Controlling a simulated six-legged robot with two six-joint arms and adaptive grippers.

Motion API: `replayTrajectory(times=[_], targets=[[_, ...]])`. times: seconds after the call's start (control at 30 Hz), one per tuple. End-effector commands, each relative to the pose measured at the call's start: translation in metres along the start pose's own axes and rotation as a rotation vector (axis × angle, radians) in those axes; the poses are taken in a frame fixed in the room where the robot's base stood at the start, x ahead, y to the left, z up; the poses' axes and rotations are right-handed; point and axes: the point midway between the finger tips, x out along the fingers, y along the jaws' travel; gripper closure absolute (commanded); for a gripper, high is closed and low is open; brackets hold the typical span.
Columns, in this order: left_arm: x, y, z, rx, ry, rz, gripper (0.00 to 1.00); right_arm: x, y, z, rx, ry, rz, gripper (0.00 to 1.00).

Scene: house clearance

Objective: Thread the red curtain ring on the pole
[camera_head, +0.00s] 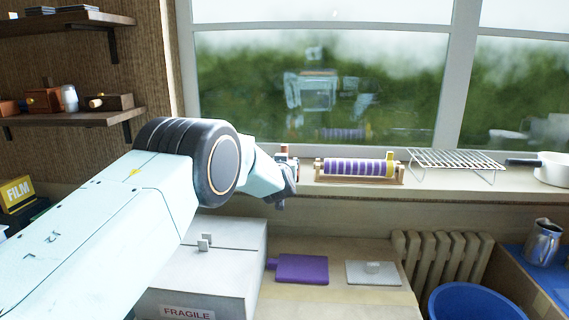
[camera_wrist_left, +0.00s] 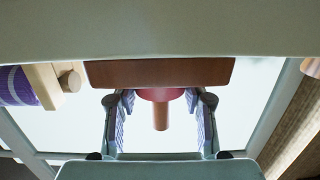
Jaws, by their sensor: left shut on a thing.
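The red ring (camera_wrist_left: 160,93) shows in the left wrist view between the two fingers of my left gripper (camera_wrist_left: 160,100), which is shut on it. A wooden peg (camera_wrist_left: 160,118) shows at the ring's middle, below a brown wooden block (camera_wrist_left: 160,72). Whether the ring is around the peg is hard to tell. In the head view my left gripper (camera_head: 287,180) is at the windowsill, just left of a pole (camera_head: 358,167) with purple and yellow rings on a wooden stand (camera_head: 395,181). Its end knob (camera_wrist_left: 70,81) shows in the wrist view. My right gripper is not in view.
The windowsill also holds a wire rack (camera_head: 455,160) and a white pan (camera_head: 553,169) to the right. Below are a white box (camera_head: 210,265), a purple board (camera_head: 300,269), a radiator (camera_head: 430,258) and a blue tub (camera_head: 475,302). The window (camera_head: 330,90) is close behind.

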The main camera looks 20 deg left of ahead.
Motion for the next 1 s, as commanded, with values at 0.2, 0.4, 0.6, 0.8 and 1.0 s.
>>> replayTrajectory(times=[0.2, 0.4, 0.6, 0.8, 1.0], targets=[[0.0001, 0.0001, 0.0015, 0.0, -0.001, 0.0, 0.87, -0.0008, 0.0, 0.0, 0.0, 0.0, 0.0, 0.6], [0.0001, 0.0, 0.0022, 0.0, -0.002, 0.0, 0.87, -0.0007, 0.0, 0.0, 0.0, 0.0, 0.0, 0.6], [0.0001, 0.0, 0.0021, 0.0, -0.002, 0.0, 0.41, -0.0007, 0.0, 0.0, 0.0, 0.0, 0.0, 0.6], [0.0001, 0.0, 0.0014, 0.0, -0.001, 0.0, 0.3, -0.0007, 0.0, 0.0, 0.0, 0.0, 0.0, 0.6], [0.0001, 0.0, 0.0013, 0.0, -0.001, 0.0, 0.3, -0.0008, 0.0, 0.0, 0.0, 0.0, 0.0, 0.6]])
